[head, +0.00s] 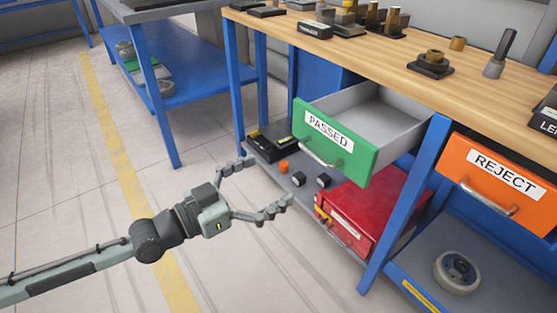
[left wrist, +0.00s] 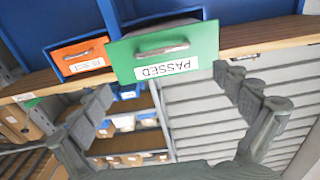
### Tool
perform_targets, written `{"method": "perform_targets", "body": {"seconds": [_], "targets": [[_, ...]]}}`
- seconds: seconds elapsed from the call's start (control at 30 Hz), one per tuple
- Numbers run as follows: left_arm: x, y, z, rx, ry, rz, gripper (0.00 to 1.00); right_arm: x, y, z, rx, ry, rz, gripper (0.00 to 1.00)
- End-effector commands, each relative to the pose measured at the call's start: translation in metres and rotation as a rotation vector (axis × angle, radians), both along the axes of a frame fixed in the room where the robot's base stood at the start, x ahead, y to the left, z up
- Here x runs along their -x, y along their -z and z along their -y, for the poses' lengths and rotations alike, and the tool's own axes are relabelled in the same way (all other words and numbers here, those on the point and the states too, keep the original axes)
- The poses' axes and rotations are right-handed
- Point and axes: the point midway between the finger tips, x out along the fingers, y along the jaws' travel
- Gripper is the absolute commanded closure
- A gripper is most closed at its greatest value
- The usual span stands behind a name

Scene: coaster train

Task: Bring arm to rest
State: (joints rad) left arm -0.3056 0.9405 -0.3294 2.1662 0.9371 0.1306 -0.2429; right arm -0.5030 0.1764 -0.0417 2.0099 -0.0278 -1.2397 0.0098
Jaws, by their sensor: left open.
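My left gripper (head: 268,187) is open and empty in the head view. It hangs over the floor in front of the workbench, to the left of the open green PASSED drawer (head: 360,165). In the left wrist view the spread fingers (left wrist: 165,110) frame the green drawer front (left wrist: 165,55), which stands beyond them and apart from them. My left arm (head: 80,268) reaches in from the lower left of the head view. My right gripper is not in view.
The orange REJECT drawer (head: 500,185) is shut. A red toolbox (head: 350,215) and small parts lie on the lower shelf under the workbench (head: 400,62). A blue side table (head: 195,85) stands at the back left. The floor (head: 60,180) at left is clear.

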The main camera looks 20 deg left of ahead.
Motion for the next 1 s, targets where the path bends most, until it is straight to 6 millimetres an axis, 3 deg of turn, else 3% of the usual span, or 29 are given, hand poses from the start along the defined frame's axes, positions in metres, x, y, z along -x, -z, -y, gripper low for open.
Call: {"method": "perform_targets", "body": {"seconds": [0.13,0.23,0.37,0.43,0.6,0.7,0.83,1.0], "targets": [[0.0,0.002,0.0,-0.003,-0.001,-0.004,0.0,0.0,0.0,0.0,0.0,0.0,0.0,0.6],[0.0,0.018,0.002,-0.035,-0.007,-0.04,0.0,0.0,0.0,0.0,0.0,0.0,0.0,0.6],[0.003,0.082,0.001,-0.163,-0.051,-0.192,0.0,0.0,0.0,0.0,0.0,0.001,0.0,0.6],[0.011,0.131,-0.01,-0.257,-0.109,-0.328,0.0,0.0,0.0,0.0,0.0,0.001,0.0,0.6],[0.059,0.238,-0.057,-0.453,-0.298,-0.712,0.0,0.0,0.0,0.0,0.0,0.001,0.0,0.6],[0.099,0.278,-0.082,-0.528,-0.403,-0.912,0.0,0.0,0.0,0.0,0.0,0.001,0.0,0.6],[0.142,0.305,-0.102,-0.585,-0.496,-1.096,0.0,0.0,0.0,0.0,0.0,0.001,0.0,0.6],[0.166,0.316,-0.11,-0.612,-0.543,-1.188,0.0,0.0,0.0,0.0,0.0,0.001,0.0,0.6]]}}
